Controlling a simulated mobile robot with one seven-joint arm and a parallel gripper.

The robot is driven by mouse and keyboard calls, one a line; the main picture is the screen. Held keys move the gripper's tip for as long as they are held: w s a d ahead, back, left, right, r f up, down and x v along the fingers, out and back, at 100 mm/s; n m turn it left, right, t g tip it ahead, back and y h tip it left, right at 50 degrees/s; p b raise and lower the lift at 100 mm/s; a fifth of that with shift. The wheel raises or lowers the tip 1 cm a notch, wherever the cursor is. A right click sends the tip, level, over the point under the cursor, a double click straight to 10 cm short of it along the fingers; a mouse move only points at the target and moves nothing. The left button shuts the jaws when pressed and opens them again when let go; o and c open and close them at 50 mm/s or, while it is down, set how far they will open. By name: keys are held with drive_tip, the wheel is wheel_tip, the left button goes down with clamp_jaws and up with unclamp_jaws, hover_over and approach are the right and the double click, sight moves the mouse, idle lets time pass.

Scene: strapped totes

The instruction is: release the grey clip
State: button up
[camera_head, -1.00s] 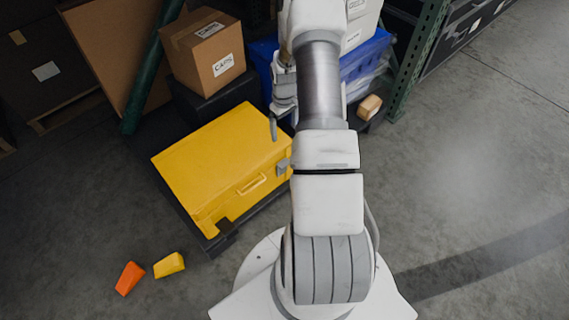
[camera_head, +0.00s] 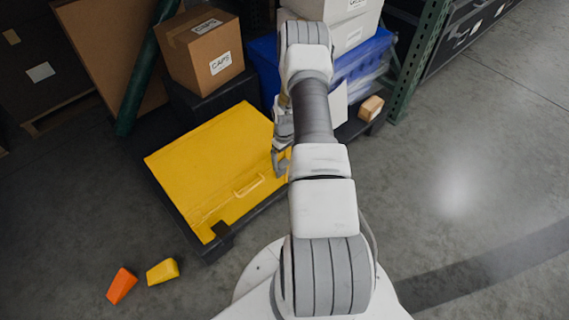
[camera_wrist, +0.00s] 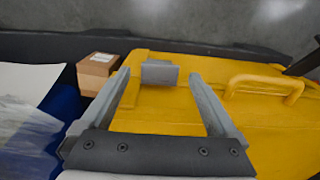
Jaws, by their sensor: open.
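The yellow tote (camera_head: 205,160) lies closed on a dark base, with a yellow handle (camera_head: 249,185) on its near side. The grey clip (camera_wrist: 159,72) is a small flat block at the tote's edge in the wrist view. My gripper (camera_wrist: 160,76) is open, with one finger to each side of the clip and visible gaps between. I cannot tell whether its fingertips reach down level with the clip. In the head view my gripper (camera_head: 279,164) is at the tote's right edge and hides most or all of the clip.
A blue tote (camera_head: 365,55) and a small brown box (camera_head: 371,108) stand behind and right. A brown carton (camera_head: 203,48) stands behind. Orange (camera_head: 122,285) and yellow (camera_head: 163,271) wedges lie on open floor.

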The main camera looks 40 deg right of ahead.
drive_tip(key=shift+f, duration=0.55)
clamp_jaws()
